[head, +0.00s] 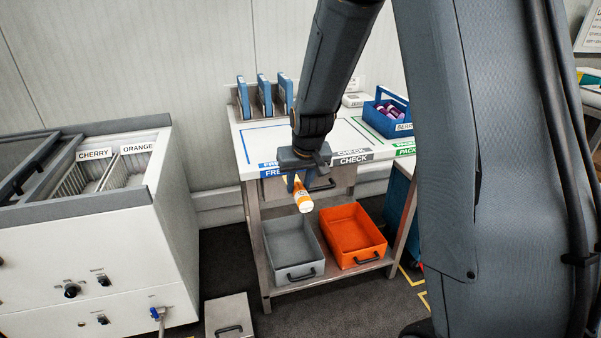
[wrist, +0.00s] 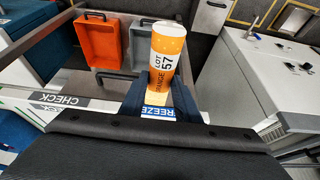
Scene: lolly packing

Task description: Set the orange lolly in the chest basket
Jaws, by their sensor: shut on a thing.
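The orange lolly (head: 303,201) is an orange and white tube with a white end. In the wrist view the lolly (wrist: 167,58) shows "ORANGE" and "LOT 57". My gripper (head: 296,182) is shut on it and holds it in front of the bench edge, above the lower shelf. The white chest (head: 95,250) stands at the left, open at the top. Inside it are wire baskets, with an ORANGE label (head: 137,148) over the right one and a CHERRY label (head: 94,155) over the left one. The basket floors are mostly hidden.
The bench (head: 262,170) has upright blue holders (head: 264,95) and a blue crate of purple lollies (head: 386,118). A grey bin (head: 275,232) and an orange bin (head: 340,220) sit on its lower shelf. A grey box (head: 230,316) is on the floor beside the chest.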

